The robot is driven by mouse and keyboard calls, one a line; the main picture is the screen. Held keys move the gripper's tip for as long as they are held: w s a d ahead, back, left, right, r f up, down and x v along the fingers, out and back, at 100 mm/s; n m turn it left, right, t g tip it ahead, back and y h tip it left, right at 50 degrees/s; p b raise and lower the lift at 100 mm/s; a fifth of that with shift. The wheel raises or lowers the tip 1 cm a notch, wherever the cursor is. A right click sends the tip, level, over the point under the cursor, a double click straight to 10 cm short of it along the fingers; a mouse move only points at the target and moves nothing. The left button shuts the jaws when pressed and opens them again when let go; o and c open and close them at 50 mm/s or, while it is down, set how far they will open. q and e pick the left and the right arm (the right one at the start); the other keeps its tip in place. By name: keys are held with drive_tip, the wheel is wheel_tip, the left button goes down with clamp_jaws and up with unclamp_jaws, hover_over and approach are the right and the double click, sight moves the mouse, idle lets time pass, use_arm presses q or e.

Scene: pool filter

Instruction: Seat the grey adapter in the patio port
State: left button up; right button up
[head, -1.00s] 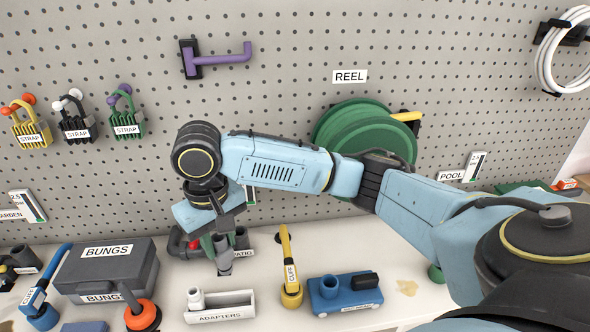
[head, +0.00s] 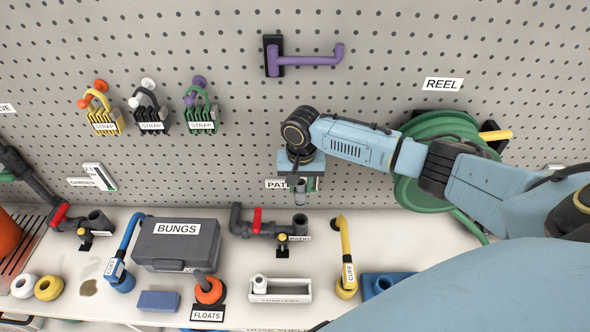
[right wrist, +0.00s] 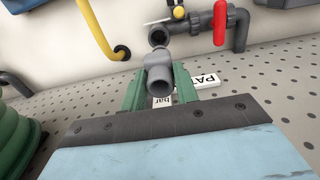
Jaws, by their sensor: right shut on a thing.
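My right gripper (head: 302,184) is shut on the grey adapter (head: 300,194), a short grey tube that hangs below the fingers, roughly upright. In the right wrist view the adapter (right wrist: 160,82) sits between the green fingers (right wrist: 133,92), its near end open. The patio port (head: 299,222) is the upright open end of a dark grey pipe with a red-handled valve. It is just below the adapter in the head view, with a gap between them. In the right wrist view the port's mouth (right wrist: 158,36) shows just beyond the adapter. My left gripper is not in view.
The adapters tray (head: 262,298) stands in front of the port with a white piece in it. A yellow cuff hose (head: 346,250) is to the right and the bungs case (head: 177,243) to the left. The pegboard (head: 232,60) rises close behind; the green reel (head: 430,170) is behind my arm.

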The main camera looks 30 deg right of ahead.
sight(301, 198)
drive_tip(key=shift+s, duration=0.3)
drive_tip(key=shift+r, duration=0.1)
drive_tip(key=shift+a+p, duration=0.1)
drive_tip(key=shift+p, duration=0.7)
wheel_tip(301, 198, down, 4)
drive_tip(key=shift+f+b, duration=0.1)
drive_tip(key=shift+b, duration=1.15)
drive_tip(key=shift+f+b, duration=0.35)
drive_tip(key=shift+f, duration=0.4)
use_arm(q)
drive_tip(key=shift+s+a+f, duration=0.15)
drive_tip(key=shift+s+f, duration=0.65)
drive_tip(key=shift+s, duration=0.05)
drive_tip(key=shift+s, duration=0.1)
